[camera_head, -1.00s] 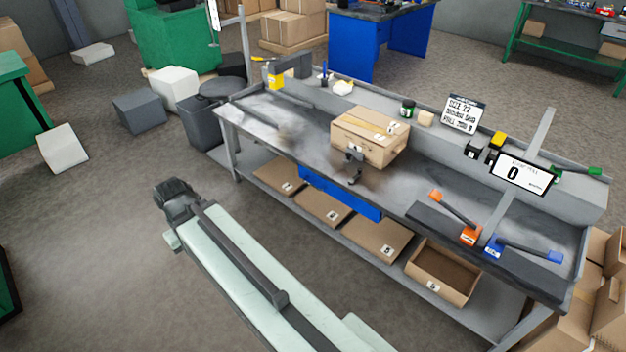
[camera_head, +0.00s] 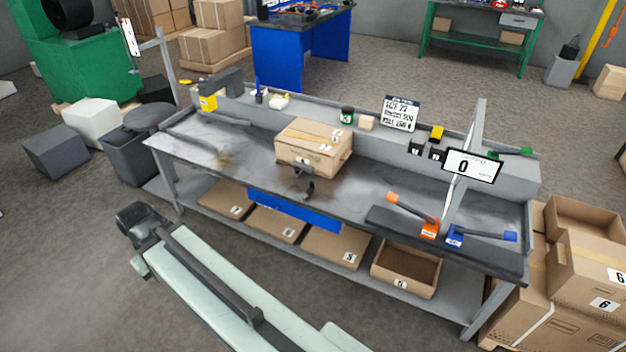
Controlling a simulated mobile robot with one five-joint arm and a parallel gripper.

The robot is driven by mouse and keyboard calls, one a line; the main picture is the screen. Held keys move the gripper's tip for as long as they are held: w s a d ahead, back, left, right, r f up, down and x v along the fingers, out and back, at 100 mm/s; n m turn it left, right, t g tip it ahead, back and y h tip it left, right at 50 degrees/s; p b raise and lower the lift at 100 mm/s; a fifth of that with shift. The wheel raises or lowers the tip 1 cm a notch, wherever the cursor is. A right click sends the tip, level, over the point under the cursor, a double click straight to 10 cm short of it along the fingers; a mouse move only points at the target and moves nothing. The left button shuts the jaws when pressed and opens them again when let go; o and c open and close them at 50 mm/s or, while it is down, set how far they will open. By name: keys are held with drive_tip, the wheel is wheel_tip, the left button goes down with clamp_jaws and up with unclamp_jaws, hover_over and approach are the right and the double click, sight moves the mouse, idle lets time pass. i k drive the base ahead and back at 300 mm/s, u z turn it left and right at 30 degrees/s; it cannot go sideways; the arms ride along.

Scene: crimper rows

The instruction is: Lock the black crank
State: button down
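The workbench (camera_head: 225,150) carries several coloured crank-like tools. Orange (camera_head: 428,229) and blue (camera_head: 455,238) ones lie on a dark strip at its front right, each with a long handle. On the raised back ledge sit small black blocks (camera_head: 416,147) beside a yellow one (camera_head: 436,132); I cannot tell which of the dark parts is the black crank, and no black handle shows clearly there. My gripper (camera_head: 135,225) is the dark end of my pale arm, at lower left, in front of the bench and apart from everything on it. Its fingers are not clear.
A cardboard box (camera_head: 315,140) stands mid-bench with a dark clamp-like part (camera_head: 303,178) before it. A sign reading 0 (camera_head: 473,166) hangs by a post at the right. Open box (camera_head: 405,270) is on the lower shelf. Cartons (camera_head: 560,310) stand right.

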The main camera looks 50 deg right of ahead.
sight(304, 197)
drive_tip(key=z, duration=0.35)
drive_tip(key=i, duration=1.15)
drive_tip(key=u, duration=0.55)
